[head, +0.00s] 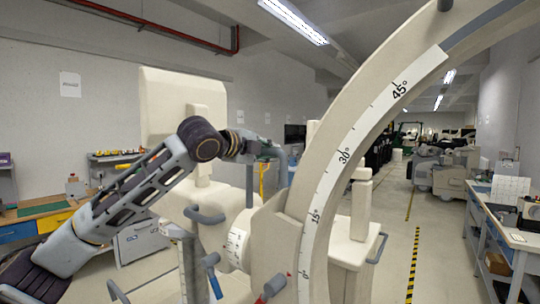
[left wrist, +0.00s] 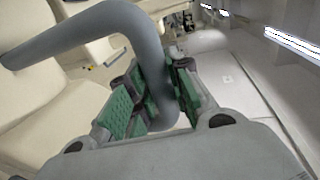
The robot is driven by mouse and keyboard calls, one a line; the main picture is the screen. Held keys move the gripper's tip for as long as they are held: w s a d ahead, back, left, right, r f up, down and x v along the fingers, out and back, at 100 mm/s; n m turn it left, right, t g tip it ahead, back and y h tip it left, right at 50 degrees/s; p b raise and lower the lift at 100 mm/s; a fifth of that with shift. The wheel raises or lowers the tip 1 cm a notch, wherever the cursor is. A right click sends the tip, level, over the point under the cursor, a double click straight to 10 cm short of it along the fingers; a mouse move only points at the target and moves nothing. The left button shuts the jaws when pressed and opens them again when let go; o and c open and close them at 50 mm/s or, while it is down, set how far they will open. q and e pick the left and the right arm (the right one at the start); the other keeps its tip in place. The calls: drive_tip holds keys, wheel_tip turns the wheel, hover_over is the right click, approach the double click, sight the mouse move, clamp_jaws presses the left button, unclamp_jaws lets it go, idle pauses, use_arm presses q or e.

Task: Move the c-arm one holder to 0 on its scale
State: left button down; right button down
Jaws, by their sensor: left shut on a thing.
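The c-arm (head: 345,130) is a large cream arc with a white scale (head: 325,185) marked 0°, 15°, 30° and 45°, with 0° lowest. The cream holder (head: 268,228) sits against the arc's left side beside the lower scale. I cannot tell its exact reading. My left gripper (head: 265,150) is above the holder. In the left wrist view, its green-padded fingers (left wrist: 155,100) are shut around a bent grey handle (left wrist: 100,32). How the handle joins the holder is not clear. My right gripper is not in view.
A blue lever (head: 212,268) and a red lever (head: 272,286) stick out below the holder. The aisle floor (head: 395,225) is clear.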

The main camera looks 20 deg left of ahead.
use_arm(q)
drive_tip(key=shift+s+a+f, duration=0.1)
drive_tip(key=shift+s+f, duration=0.15)
drive_tip(key=shift+f, duration=0.05)
drive_tip(key=shift+s, duration=0.1)
drive_tip(key=c, duration=1.4)
unclamp_jaws()
drive_tip(key=shift+r, duration=0.1)
drive_tip(key=shift+c, duration=0.2)
drive_tip(key=shift+o, duration=0.7)
drive_tip(key=shift+s+a+r, duration=0.1)
drive_tip(key=shift+s+r, duration=0.05)
drive_tip(key=shift+r, duration=0.05)
drive_tip(key=v, duration=1.1)
drive_tip(key=shift+s, duration=0.2)
drive_tip(key=shift+f, duration=0.1)
